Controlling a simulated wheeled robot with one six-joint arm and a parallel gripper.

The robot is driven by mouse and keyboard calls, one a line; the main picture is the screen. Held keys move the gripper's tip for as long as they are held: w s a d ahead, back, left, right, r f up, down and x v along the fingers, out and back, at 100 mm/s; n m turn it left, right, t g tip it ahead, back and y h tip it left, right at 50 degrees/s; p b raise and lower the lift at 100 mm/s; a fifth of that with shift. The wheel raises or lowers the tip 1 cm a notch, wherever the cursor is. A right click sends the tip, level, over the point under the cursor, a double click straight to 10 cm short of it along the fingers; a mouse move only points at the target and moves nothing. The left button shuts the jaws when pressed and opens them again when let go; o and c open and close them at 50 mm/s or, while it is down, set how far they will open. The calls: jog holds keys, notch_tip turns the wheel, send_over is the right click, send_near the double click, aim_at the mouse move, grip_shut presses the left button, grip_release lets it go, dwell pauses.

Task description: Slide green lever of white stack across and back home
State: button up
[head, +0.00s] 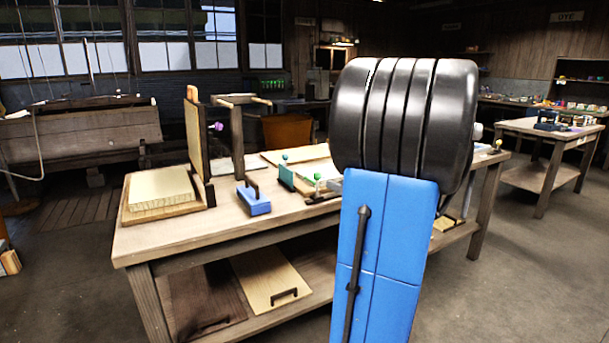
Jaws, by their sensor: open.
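On the workbench (230,222), a lever with a small bright green ball knob (317,177) stands near the middle, left of my arm. I cannot tell which piece is the white stack; part of the bench is hidden behind my arm. My gripper is not in view.
An upright wooden frame (193,140) with a purple knob stands behind the cream stack. Boards with handles (272,281) lie on the lower shelf. A second table (548,130) stands far right. The floor in between is clear.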

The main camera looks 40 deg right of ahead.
aim_at(312, 181)
jog(key=w, duration=1.5)
jog(key=shift+w+d, duration=0.3)
jog(key=shift+d, duration=0.05)
jog(key=shift+d, duration=0.1)
grip_shut()
